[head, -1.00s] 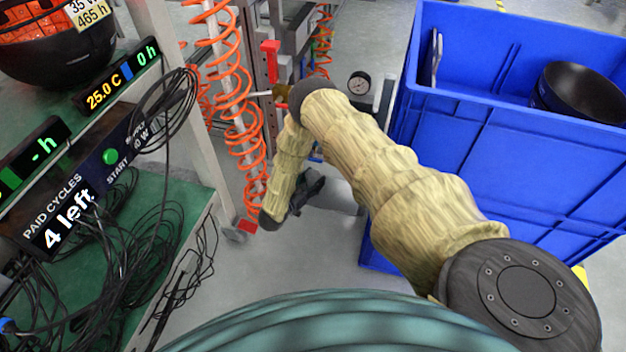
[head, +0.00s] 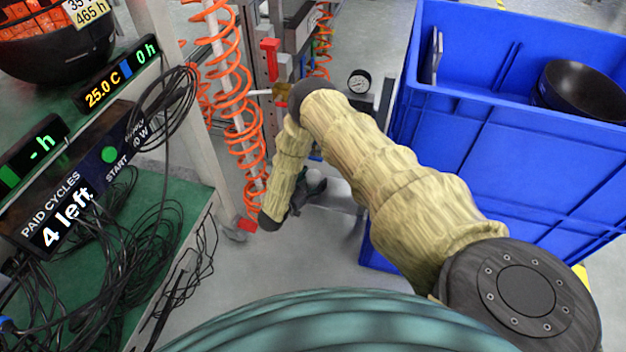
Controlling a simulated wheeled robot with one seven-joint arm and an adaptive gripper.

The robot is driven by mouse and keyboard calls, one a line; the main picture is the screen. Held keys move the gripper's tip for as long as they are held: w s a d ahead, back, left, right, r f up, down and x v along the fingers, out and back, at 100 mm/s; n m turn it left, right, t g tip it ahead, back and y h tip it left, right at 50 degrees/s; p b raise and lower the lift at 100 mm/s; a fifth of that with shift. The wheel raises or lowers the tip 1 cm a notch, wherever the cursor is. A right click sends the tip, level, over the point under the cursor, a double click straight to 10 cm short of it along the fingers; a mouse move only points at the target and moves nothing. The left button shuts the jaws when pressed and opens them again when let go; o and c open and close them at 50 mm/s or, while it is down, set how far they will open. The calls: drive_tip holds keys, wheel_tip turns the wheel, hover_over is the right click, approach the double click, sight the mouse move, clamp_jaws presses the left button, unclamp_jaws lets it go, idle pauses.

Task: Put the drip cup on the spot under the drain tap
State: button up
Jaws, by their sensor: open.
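My gripper (head: 312,192) shows small and dark below the bend of my arm, partly hidden behind the wrist. It is open, low over the grey stand base near the floor. I see no drip cup that I can make out; it may be hidden by my arm. A brass fitting (head: 283,94), which may be the drain tap, sits on the stand behind my arm's elbow, with a pale lever to its left. The spot under it is mostly covered by my arm.
A blue crate (head: 480,150) with a black bowl (head: 583,90) stands on the right. A pressure gauge (head: 360,80) and orange coiled hoses (head: 236,130) are near the stand. On the left is a green-topped rack (head: 160,215) with loose black cables. Grey floor lies between.

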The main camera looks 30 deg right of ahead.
drive_tip(key=v, duration=1.1)
drive_tip(key=shift+a, duration=0.45)
drive_tip(key=shift+s, duration=0.1)
